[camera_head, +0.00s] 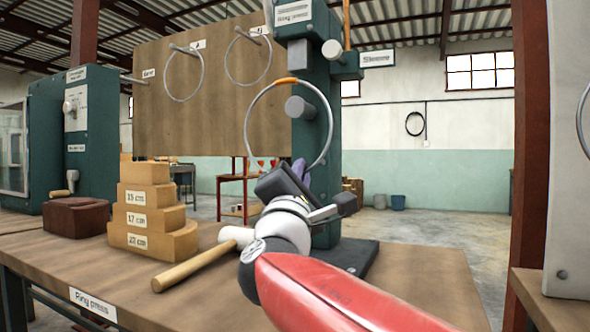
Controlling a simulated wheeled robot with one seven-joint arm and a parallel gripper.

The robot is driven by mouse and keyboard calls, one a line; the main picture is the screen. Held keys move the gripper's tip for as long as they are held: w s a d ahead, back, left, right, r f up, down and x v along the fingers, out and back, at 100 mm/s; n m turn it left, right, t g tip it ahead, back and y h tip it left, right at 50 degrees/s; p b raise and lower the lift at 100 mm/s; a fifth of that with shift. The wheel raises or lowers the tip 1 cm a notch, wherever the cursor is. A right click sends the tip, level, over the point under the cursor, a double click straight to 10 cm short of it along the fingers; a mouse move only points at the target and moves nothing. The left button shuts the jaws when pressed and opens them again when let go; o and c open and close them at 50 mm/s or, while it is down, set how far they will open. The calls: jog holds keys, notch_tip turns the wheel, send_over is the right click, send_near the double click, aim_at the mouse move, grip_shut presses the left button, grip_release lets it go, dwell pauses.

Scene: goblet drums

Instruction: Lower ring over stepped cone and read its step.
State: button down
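The stepped cone (152,221) is a stack of pale wooden half-round steps on the bench. Labels on its three lower steps appear to read 15 cm, 17 cm and 20 cm. A thin metal ring (248,122) with an orange mark at its top stands upright in the air, right of the cone and in front of the press column. My gripper (300,178) is at the ring's lower edge and appears shut on it. The fingertips are partly hidden, and a purple piece shows beside them. The ring is apart from the cone.
A mallet (196,267) lies on the bench (75,252) between the cone and my arm. The green ring press (318,145) rises behind my gripper. Two rings (167,80) hang on pegs on the wooden board (215,130). A brown block (75,217) sits left of the cone.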

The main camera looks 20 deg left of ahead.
jog(key=shift+w+d+p, duration=0.15)
jog(key=shift+w+p, duration=0.5)
jog(key=shift+w, duration=1.05)
jog(key=shift+w+d+p, duration=0.1)
jog(key=shift+w+p, duration=0.55)
jog(key=shift+w, duration=1.05)
jog(key=shift+w+f, duration=0.2)
jog(key=shift+f, duration=0.05)
jog(key=shift+f+b, duration=0.4)
jog(key=shift+b, duration=0.45)
jog(key=shift+s+r, duration=0.1)
jog(key=shift+r, duration=0.6)
jog(key=s+b, duration=0.3)
jog(key=s, duration=0.7)
jog(key=shift+a, duration=0.3)
